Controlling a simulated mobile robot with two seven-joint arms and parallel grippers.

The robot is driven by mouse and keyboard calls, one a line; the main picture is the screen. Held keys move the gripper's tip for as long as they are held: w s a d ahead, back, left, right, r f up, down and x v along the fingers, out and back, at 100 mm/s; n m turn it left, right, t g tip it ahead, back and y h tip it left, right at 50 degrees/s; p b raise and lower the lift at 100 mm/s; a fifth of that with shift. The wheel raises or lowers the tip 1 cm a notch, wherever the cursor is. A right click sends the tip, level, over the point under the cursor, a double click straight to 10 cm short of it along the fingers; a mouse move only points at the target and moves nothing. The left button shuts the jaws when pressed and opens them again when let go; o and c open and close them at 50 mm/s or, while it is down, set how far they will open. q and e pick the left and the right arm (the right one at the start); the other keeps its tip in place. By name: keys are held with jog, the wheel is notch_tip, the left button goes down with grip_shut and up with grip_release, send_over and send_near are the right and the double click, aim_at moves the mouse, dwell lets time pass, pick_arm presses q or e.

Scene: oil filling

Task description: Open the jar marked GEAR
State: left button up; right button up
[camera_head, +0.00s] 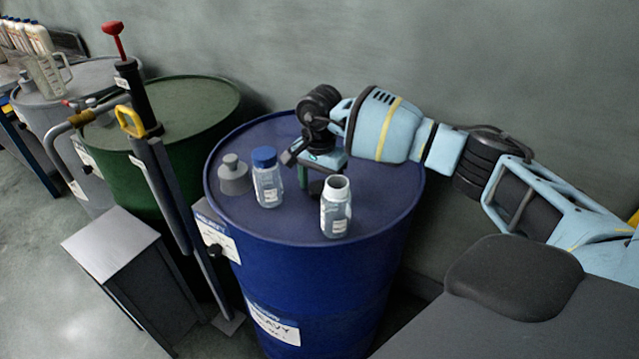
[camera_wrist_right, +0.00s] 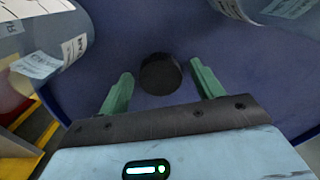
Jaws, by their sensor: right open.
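Two clear jars stand upright on the blue drum (camera_head: 285,235); their labels are too small to read, so I cannot tell which is marked GEAR. One jar (camera_head: 268,187) has a blue cap (camera_head: 264,157). The other jar (camera_head: 336,210) has no lid on its mouth. My right gripper (camera_head: 318,172) is open and points down behind and between them. In the right wrist view, a round black piece like a lid (camera_wrist_right: 160,73) lies between its green fingers, apart from both. A labelled jar (camera_wrist_right: 45,45) shows at upper left. My left gripper is not in view.
A grey stepped stopper (camera_head: 233,175) stands on the drum left of the capped jar. A green drum (camera_head: 170,130) with a pump, a grey drum (camera_head: 80,90) and a metal box (camera_head: 110,245) stand to the left. The drum top's front is clear.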

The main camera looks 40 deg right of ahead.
aim_at(320, 187)
jog(key=shift+r, duration=0.1)
notch_tip(320, 187, up, 12)
dwell(0.5)
jog(key=shift+s, duration=0.1)
